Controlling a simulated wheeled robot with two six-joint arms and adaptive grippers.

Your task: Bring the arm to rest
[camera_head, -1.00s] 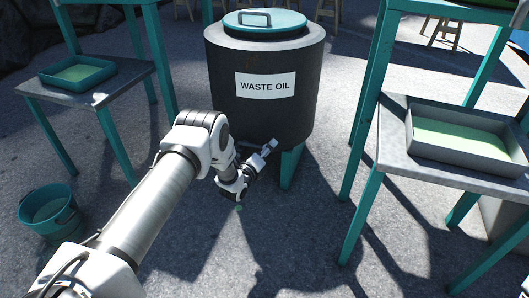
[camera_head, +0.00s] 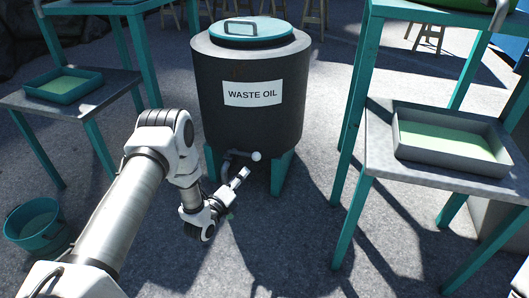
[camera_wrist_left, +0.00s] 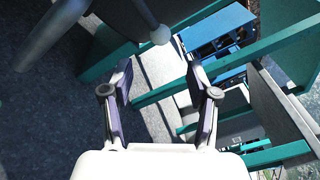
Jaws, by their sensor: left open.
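My left arm reaches in from the left in the head view. Its gripper (camera_head: 240,177) is in front of the lower part of the waste oil drum, below and left of the drum's pale valve knob. In the left wrist view the gripper (camera_wrist_left: 160,95) is open, with nothing between its two fingers. The dark drum (camera_head: 250,125) stands on teal legs, with a teal lid (camera_head: 251,30) on top. Its pipe ends in a pale round knob (camera_head: 256,156), which also shows in the wrist view (camera_wrist_left: 161,35). My right gripper is not in view.
A side table with a teal tray (camera_head: 64,85) stands at left, and a teal bucket (camera_head: 36,226) is on the ground below it. A table with a grey tray (camera_head: 452,142) stands at right. Open ground lies in front of the drum.

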